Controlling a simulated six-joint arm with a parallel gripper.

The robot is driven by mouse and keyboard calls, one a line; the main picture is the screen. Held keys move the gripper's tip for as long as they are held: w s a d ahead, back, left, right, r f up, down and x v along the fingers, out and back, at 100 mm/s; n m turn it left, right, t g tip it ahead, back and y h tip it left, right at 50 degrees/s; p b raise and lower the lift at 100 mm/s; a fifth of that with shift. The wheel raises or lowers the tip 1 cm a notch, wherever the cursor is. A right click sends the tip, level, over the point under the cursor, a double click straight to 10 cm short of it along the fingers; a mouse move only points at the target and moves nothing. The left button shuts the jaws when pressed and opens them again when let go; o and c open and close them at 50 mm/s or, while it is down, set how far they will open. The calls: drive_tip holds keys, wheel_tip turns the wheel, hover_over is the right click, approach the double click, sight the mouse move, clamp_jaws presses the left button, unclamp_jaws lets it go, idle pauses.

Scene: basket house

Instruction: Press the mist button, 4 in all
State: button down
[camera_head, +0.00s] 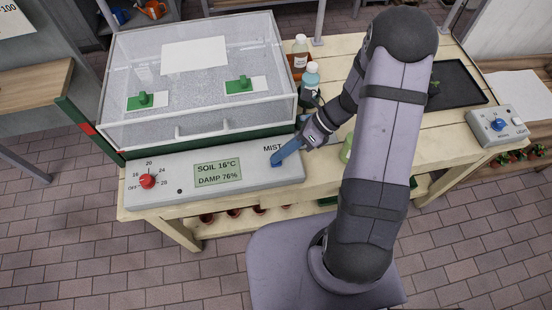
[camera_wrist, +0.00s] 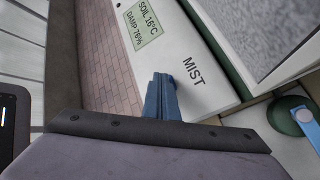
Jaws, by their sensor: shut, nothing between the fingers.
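The grey control panel (camera_head: 215,190) along the front of the propagator carries the label MIST (camera_head: 272,148) near its right end. My gripper (camera_head: 278,160) is shut and empty, its blue fingers slanting down to the panel just below that label. In the wrist view my gripper (camera_wrist: 161,80) is beside the word MIST (camera_wrist: 194,71). The display (camera_head: 218,172) reads SOIL 16°C, DAMP 76%.
A clear-lidded propagator (camera_head: 190,120) with green-handled vents stands behind the panel. A red dial (camera_head: 148,181) is at the panel's left. Bottles (camera_head: 312,75) stand close behind my gripper. A black tray (camera_head: 462,90) and a light-switch box (camera_head: 495,128) are at the right.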

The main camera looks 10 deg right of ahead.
drive_tip(key=shift+r, duration=0.1)
drive_tip(key=shift+r+p, duration=0.8)
drive_tip(key=shift+p, duration=0.2)
wheel_tip(320, 180, up, 5)
drive_tip(key=p, duration=0.5)
drive_tip(key=shift+r, duration=0.1)
idle(2.3)
wheel_tip(320, 180, up, 4)
drive_tip(key=p, duration=0.5)
drive_tip(key=shift+f, duration=0.4)
